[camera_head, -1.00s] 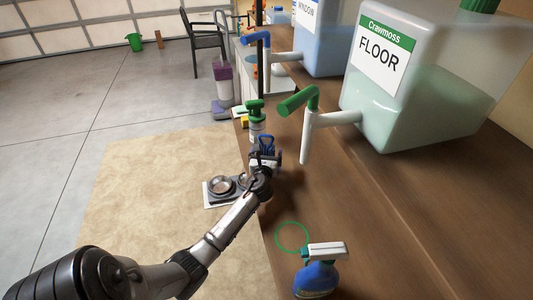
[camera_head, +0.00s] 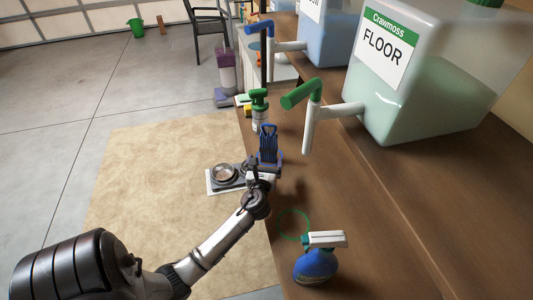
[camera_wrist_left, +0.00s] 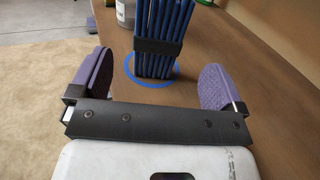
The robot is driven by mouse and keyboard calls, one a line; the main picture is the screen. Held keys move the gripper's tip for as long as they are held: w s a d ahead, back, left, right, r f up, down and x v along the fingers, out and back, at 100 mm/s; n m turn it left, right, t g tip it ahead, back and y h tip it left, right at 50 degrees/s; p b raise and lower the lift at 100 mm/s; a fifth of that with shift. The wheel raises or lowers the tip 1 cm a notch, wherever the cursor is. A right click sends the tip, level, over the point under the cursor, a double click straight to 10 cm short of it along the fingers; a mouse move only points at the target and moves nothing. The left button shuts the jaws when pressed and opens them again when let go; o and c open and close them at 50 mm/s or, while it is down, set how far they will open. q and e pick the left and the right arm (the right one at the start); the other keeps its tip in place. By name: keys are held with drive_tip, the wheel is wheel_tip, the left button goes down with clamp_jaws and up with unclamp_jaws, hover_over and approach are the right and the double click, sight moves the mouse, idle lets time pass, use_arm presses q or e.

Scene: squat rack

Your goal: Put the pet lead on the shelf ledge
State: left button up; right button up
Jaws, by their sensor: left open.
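The pet lead (camera_head: 268,145) is a blue, looped bundle with a black band, standing upright near the counter's left edge. In the left wrist view the lead (camera_wrist_left: 165,25) rises between and beyond the purple finger pads. A blue ring (camera_wrist_left: 153,82) lies on the wood around its foot. My left gripper (camera_head: 265,168) is open on the near side of the lead; its fingers (camera_wrist_left: 157,75) are spread to either side, with gaps visible. The raised wooden ledge (camera_head: 430,195) runs along the right, and may be the shelf ledge. My right gripper is out of view.
A blue spray bottle (camera_head: 316,265) stands near, beside a green ring (camera_head: 294,223) on the counter. A green-topped bottle (camera_head: 259,110) is beyond the lead. The FLOOR jug's tap (camera_head: 312,115) overhangs the counter. Pet bowls (camera_head: 225,174) are on the floor at left.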

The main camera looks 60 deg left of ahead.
use_arm(q)
drive_tip(key=shift+s+d, duration=0.45)
drive_tip(key=shift+d, duration=0.05)
